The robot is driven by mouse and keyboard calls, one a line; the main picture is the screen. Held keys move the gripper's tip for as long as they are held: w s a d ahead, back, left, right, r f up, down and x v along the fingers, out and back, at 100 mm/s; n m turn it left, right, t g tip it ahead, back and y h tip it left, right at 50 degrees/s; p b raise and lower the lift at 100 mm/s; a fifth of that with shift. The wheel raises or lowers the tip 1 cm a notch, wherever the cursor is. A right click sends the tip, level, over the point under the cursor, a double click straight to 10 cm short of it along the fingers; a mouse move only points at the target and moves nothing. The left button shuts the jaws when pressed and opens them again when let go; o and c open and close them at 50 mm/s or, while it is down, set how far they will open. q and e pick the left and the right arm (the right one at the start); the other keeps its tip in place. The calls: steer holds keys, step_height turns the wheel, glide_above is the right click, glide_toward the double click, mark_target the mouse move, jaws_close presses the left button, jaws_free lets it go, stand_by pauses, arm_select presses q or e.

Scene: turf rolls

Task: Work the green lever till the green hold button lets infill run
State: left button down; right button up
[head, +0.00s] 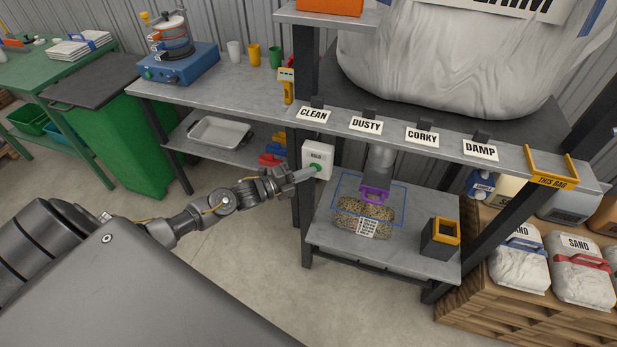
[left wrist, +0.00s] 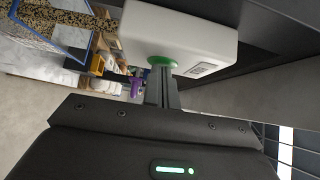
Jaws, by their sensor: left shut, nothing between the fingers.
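The white hold box (head: 317,160) is fixed to the front of the dark bench post. Its green hold button (head: 315,168) faces my left gripper (head: 308,173). The gripper is shut and empty, its fingertips at the button. In the left wrist view the shut fingers (left wrist: 161,85) reach the green button (left wrist: 162,62); whether it is pressed in, I cannot tell. I cannot make out a green lever. A grey chute (head: 379,160) with a purple part (head: 373,193) hangs above a speckled, labelled bag (head: 350,212) on the lower shelf. My right gripper is not in view.
Bench labels read CLEAN, DUSTY, CORKY and DAMP (head: 480,149). A big white bag (head: 450,65) rests above. A black box with a yellow rim (head: 441,235) stands right of the speckled bag. Sand bags (head: 582,268) sit at the right. The floor (head: 250,265) below my arm is clear.

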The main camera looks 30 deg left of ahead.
arm_select(q)
steer(key=shift+w+a+r, duration=0.25)
steer(key=shift+w+r, duration=0.1)
steer(key=shift+r, duration=0.15)
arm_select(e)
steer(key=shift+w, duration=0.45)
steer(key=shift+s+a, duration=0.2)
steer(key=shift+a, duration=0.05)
arm_select(q)
steer(key=shift+s, duration=0.1)
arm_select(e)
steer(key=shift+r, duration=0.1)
arm_select(q)
steer(key=shift+s+d, duration=0.2)
steer(key=shift+s, duration=0.05)
steer(key=s+d+b+v, duration=0.1)
steer(key=d+b+v, duration=0.1)
steer(key=v, duration=1)
steer(key=shift+s+f, duration=0.5)
steer(key=shift+s, duration=0.15)
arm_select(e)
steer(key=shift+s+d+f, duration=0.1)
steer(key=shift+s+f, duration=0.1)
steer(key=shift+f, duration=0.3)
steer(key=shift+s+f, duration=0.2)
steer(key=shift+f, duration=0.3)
